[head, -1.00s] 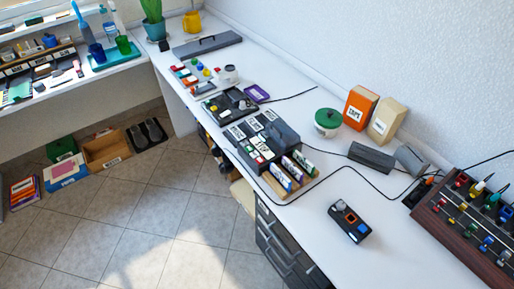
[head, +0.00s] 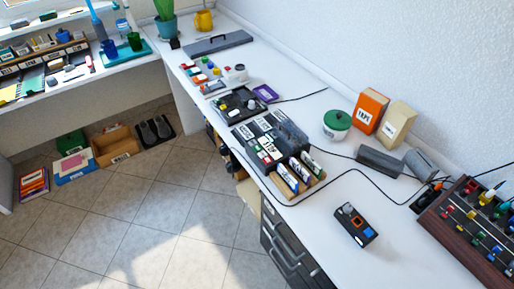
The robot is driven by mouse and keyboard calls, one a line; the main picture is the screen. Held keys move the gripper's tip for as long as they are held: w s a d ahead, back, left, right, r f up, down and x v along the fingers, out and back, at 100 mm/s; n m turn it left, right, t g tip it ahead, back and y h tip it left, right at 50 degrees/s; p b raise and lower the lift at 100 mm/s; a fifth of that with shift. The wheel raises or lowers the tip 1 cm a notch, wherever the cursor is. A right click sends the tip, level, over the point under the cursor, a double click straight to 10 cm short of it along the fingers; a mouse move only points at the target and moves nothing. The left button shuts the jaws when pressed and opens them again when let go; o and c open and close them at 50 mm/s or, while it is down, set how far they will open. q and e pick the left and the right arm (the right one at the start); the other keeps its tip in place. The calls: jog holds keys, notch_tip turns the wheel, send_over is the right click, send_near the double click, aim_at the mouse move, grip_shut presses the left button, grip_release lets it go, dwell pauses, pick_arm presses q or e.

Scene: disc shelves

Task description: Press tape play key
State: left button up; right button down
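No tape play key can be told for certain at this size. A dark unit with white-labelled blocks and small coloured keys (head: 262,137) sits mid-counter; its lettering is too small to read surely. A small black device (head: 356,226) with an orange-edged square and a blue square lies nearer on the counter. An orange box (head: 366,108) with a white label that seems to read "TAPE" stands by the wall. Neither of my grippers shows in the head view.
The white counter (head: 318,228) is bare around the black device. A dark cable crosses it. A wooden rack with coloured knobs (head: 478,226) stands at the right. A green-lidded jar (head: 337,122) is near the wall.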

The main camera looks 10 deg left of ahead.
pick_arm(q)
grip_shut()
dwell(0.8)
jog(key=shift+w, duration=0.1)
